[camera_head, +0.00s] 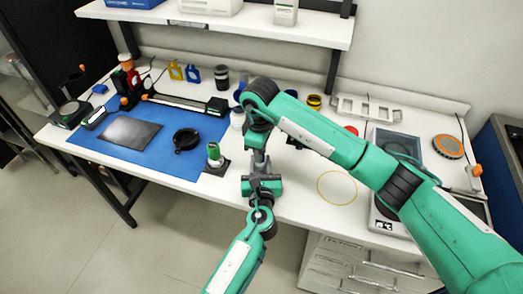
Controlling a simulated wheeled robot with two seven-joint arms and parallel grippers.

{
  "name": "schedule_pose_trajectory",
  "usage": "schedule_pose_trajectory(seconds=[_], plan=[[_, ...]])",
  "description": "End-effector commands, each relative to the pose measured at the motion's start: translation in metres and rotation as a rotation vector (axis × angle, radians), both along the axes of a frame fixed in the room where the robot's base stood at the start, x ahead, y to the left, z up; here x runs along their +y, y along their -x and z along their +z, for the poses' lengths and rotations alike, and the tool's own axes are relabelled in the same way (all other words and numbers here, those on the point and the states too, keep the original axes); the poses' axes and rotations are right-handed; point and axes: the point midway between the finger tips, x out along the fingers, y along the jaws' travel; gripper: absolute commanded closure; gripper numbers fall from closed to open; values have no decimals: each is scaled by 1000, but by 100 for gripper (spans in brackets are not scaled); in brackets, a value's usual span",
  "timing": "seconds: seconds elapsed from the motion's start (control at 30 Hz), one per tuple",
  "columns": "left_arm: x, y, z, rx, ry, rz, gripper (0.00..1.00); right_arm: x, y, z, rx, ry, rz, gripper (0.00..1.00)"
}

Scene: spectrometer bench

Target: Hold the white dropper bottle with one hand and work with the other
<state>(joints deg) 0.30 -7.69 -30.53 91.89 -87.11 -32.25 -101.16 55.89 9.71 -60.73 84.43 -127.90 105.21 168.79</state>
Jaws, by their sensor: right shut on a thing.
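My right arm reaches in from the right and bends down at the middle of the bench. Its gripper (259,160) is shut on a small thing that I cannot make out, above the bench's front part. My left arm (238,262) comes up from the bottom edge, and its wrist end overlaps the right gripper's area. The left jaws cannot be made out. A small white container (237,118), possibly the white dropper bottle, is partly visible just left of my right wrist. A green and white vial (213,152) stands on a dark square left of the right gripper.
A blue mat (180,170) on the left bears a dark plate (129,132) and a round black dish (186,139). A yellow ring (337,187) lies right of the grippers. A white rack (366,108) stands at the back. A shelf (230,25) hangs above.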

Motion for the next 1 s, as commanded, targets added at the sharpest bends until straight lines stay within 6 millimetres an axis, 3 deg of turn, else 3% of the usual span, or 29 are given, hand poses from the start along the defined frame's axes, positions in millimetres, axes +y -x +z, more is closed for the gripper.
schedule_pose_trajectory(seconds=[0.03, 0.53, 0.57, 0.67, 1.0], plan=[[-7, 3, -2, 5, 0, -16, 100, 6, 2, 2, 1, -20, -25, 99], [-8, 3, -2, 5, 0, -17, 100, -2, 1, 1, 10, -10, -111, 99], [-8, 3, -2, 5, 0, -17, 100, -2, 1, 0, 10, -10, -111, 75], [-7, 3, -2, 5, 0, -15, 100, -3, 1, 0, 10, -9, -111, 57], [-5, 2, -2, 4, 0, -10, 100, -5, 1, 2, 12, -6, -113, 57]])
